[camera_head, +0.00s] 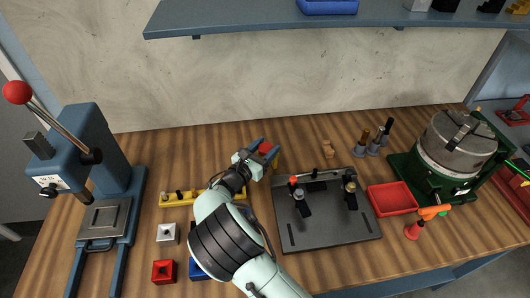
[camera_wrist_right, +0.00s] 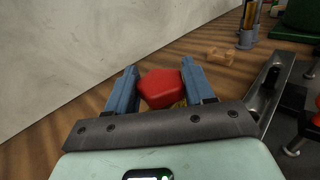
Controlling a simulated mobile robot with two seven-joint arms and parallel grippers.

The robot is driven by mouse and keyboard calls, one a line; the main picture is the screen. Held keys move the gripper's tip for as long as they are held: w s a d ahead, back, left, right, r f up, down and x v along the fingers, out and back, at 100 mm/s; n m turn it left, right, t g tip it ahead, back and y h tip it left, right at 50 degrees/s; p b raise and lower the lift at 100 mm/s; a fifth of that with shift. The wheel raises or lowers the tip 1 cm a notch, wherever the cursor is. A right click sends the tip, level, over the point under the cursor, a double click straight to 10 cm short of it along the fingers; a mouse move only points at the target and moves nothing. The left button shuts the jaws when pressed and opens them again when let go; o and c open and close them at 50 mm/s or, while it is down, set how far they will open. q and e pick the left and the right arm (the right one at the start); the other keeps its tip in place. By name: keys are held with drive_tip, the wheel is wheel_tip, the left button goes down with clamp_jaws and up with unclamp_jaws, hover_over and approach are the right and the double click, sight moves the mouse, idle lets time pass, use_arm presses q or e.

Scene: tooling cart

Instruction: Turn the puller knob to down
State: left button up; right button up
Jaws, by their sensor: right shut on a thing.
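The red puller knob (camera_head: 265,147) is at the back middle of the bench, left of the dark plate. In the right wrist view the red knob (camera_wrist_right: 160,88) sits between the two blue fingers, with a bit of yellow under it. My right gripper (camera_head: 266,148) is shut on the knob from above. The fingers and wrist hide most of the puller's body; a yellow part (camera_head: 276,161) shows beside the fingers. I cannot read which way the knob points. My left gripper is not in view.
A dark plate (camera_head: 330,228) with several small clamps lies just right of my gripper. A yellow rack (camera_head: 175,199) and small coloured blocks are at left. A blue press (camera_head: 95,140) with a red-balled lever stands far left. A red tray (camera_head: 391,199) and green-based machine are right.

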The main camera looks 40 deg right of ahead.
sight(266, 148)
drive_tip(key=n+t+y+b, duration=0.1)
drive_tip(key=t, duration=0.1)
drive_tip(key=n+t+y+b, duration=0.1)
drive_tip(key=n+t, duration=0.1)
drive_tip(key=n+t+y+b, duration=0.1)
drive_tip(key=t, duration=0.1)
drive_tip(key=shift+s+d+f+n+y, duration=0.15)
drive_tip(key=shift+s+f+n+y, duration=0.05)
drive_tip(key=shift+f+n+y, duration=0.1)
drive_tip(key=shift+n+t+y+b, duration=0.6)
drive_tip(key=shift+t+y+b, duration=0.1)
drive_tip(key=shift+t, duration=0.3)
drive_tip(key=n+t+y+b, duration=0.1)
drive_tip(key=n+y+b, duration=0.1)
drive_tip(key=b, duration=0.2)
drive_tip(key=shift+t, duration=0.4)
use_arm(q)
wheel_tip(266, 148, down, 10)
drive_tip(key=b, duration=0.2)
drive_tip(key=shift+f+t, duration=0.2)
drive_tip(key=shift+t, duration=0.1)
use_arm(e)
drive_tip(key=shift+w+r+n+t+y, duration=0.1)
drive_tip(key=shift+r+n+t+y, duration=0.15)
drive_tip(key=shift+n+t+y, duration=0.55)
drive_tip(key=shift+g, duration=0.3)
drive_tip(key=o, duration=1)
drive_tip(key=shift+r, duration=0.1)
